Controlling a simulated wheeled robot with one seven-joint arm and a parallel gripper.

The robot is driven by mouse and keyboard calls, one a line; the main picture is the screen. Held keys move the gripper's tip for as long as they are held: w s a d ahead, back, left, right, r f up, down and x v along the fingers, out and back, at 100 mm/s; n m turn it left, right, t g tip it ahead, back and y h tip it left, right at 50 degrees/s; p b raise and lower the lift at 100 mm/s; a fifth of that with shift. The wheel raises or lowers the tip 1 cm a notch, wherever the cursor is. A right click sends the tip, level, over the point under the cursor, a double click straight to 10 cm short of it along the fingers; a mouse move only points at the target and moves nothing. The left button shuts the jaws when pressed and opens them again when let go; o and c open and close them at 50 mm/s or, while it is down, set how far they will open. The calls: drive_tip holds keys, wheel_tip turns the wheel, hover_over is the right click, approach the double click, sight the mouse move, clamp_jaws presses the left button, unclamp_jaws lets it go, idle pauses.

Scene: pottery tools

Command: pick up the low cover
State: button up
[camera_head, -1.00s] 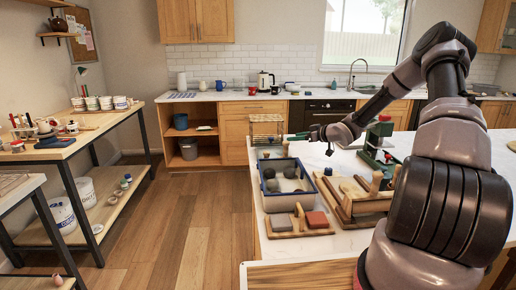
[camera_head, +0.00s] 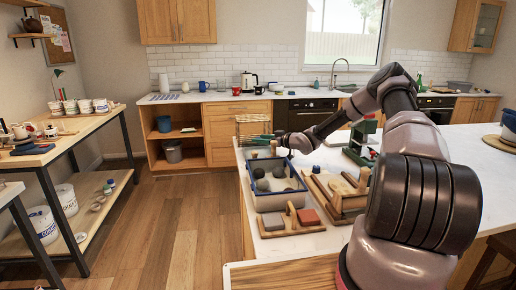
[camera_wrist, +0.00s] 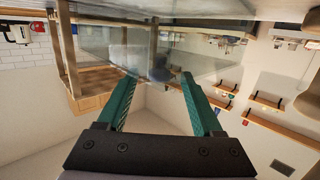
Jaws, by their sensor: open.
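My gripper (camera_head: 262,137) is at the far left end of the island, beside a small wooden rack (camera_head: 252,122). In the wrist view its two green fingers (camera_wrist: 158,78) are apart. A clear, see-through boxy thing (camera_wrist: 108,42), possibly the low cover, lies just beyond the fingertips. A blurred bluish-grey shape shows through it. I cannot tell whether the fingers touch it. The rack's wooden posts (camera_wrist: 66,50) stand to the left of the fingers. The cover cannot be made out clearly in the head view.
A blue-rimmed tray (camera_head: 270,203) with dark round lumps stands on the island. In front is a wooden holder (camera_head: 290,226) with coloured blocks. A wooden tool stand (camera_head: 335,193) and a green device (camera_head: 361,140) are to the right. The right of the white top is largely bare.

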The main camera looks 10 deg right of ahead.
drive_tip(key=shift+x, duration=1.05)
drive_tip(key=shift+d, duration=0.1)
clamp_jaws()
drive_tip(key=shift+r, duration=0.1)
